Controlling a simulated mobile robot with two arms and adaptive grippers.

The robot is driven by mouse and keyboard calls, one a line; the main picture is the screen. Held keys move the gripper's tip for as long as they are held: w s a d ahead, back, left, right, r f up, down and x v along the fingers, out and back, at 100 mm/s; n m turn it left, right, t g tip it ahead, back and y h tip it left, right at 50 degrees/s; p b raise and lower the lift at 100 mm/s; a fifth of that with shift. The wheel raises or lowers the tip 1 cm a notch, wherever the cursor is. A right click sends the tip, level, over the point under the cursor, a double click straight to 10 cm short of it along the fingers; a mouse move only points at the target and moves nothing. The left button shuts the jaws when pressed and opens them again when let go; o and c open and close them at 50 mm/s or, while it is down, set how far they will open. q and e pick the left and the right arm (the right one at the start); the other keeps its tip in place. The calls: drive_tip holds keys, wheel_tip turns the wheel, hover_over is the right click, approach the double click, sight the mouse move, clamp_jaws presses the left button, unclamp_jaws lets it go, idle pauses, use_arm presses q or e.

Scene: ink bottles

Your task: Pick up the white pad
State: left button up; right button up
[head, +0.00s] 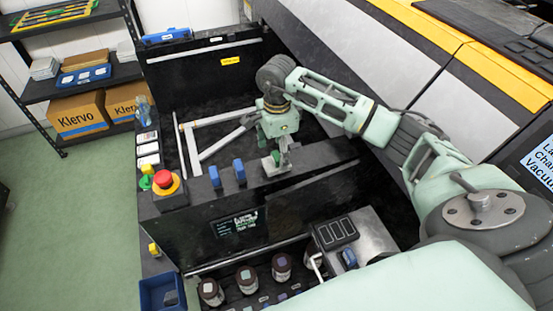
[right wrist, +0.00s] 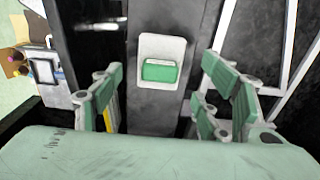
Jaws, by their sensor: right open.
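The white pad (right wrist: 162,42) shows in the right wrist view as a small rounded white plate with a green block on its face. It lies on a dark ledge of the machine. In the head view, a small green and white piece (head: 270,163) shows on the ledge beside the gripper, partly hidden. My right gripper (head: 279,152) points down over the ledge. In the right wrist view its green fingers (right wrist: 163,75) are open, one to each side of the pad's line, with nothing between them. My left gripper is not in view.
Two blue clips (head: 227,173) stand on the ledge to the left. A red emergency button (head: 166,183) is at the ledge's left end. A pale frame (head: 205,135) lies in the black bay behind. Several ink bottles (head: 246,279) stand below in front.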

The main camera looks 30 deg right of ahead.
sight(276, 155)
wheel_tip(276, 155, down, 2)
drive_tip(key=shift+a+f+p, duration=0.1)
drive_tip(key=shift+f+p, duration=0.1)
drive_tip(key=shift+p, duration=0.2)
drive_tip(key=shift+f, duration=0.45)
drive_tip(key=c, duration=0.7)
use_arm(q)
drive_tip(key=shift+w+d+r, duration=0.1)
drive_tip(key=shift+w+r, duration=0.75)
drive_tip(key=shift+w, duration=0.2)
use_arm(e)
drive_tip(key=c, duration=0.4)
